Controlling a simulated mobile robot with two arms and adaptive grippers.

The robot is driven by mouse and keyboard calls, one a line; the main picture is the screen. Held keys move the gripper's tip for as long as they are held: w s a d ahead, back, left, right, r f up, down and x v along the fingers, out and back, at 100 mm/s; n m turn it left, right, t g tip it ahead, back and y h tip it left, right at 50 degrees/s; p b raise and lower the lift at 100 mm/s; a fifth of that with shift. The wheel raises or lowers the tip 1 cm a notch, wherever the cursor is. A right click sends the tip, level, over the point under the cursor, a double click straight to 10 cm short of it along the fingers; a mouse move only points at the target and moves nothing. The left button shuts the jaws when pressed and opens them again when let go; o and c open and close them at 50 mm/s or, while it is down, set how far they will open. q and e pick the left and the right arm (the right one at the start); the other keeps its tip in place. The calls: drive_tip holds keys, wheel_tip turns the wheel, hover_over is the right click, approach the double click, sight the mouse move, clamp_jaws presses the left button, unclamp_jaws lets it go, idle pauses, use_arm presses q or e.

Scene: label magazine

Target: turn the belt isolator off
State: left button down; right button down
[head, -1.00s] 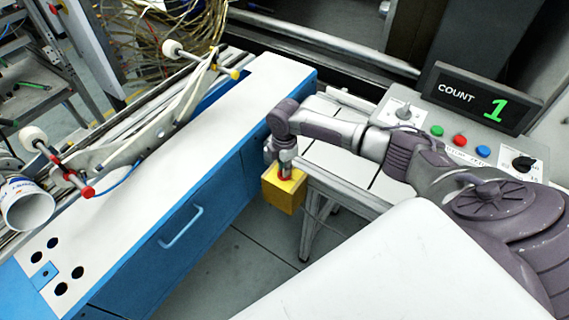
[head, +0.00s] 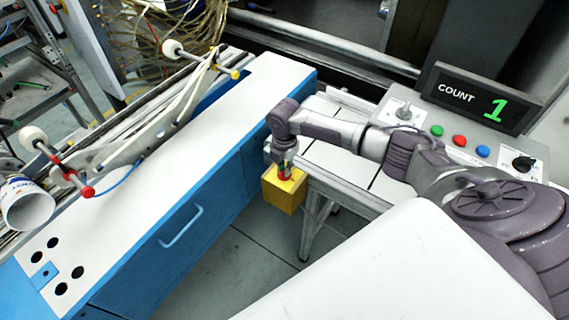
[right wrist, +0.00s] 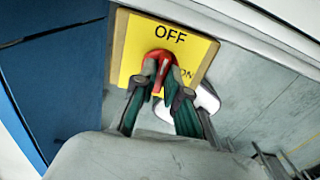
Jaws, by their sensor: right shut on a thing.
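The belt isolator is a yellow box (head: 284,194) at the end of the frame beside the blue cabinet. In the right wrist view its yellow face (right wrist: 133,56) shows OFF at the top and ON at the right, partly covered. My right gripper (head: 286,171) reaches down onto the box. In the right wrist view its green-padded fingers (right wrist: 161,76) are shut on the red handle (right wrist: 160,57). The fingers cover part of the handle, so its exact pointing is hard to tell. My left gripper is not in view.
A white-topped blue cabinet (head: 185,160) stands left of the isolator. A control panel (head: 467,154) with coloured buttons and a dark knob is at the right, under a COUNT display (head: 477,99) reading 1. Grey floor (head: 250,262) lies in front of the isolator.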

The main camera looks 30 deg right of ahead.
drive_tip(key=shift+a, duration=0.1)
drive_tip(key=c, duration=1.2)
unclamp_jaws()
drive_tip(key=shift+r, duration=0.1)
wheel_tip(320, 180, up, 12)
drive_tip(key=shift+f, duration=0.2)
